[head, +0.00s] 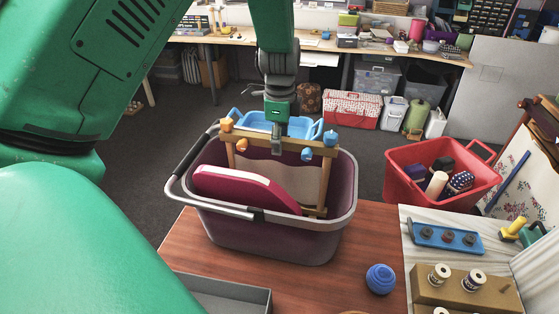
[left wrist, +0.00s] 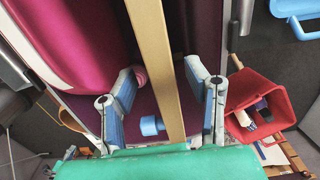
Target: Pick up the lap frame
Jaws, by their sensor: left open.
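The lap frame (head: 325,182) is a wooden frame with orange and blue knobs and pale cloth. It stands upright in a dark maroon basket (head: 262,240), its top bar above the rim. My left gripper (head: 277,142) comes down from above at the middle of the top bar. In the left wrist view, the wooden bar (left wrist: 155,45) runs between the two fingers of my open left gripper (left wrist: 165,78), with gaps visible on both sides. The lower parts of the frame are hidden in the basket. My right gripper is not in view.
A magenta padded piece (head: 245,188) lies in the basket beside the frame, near the basket's handle (head: 178,165). A blue ball (head: 380,279) and a grey tray (head: 232,293) are on the wooden table. A red basket (head: 400,177) stands at the right.

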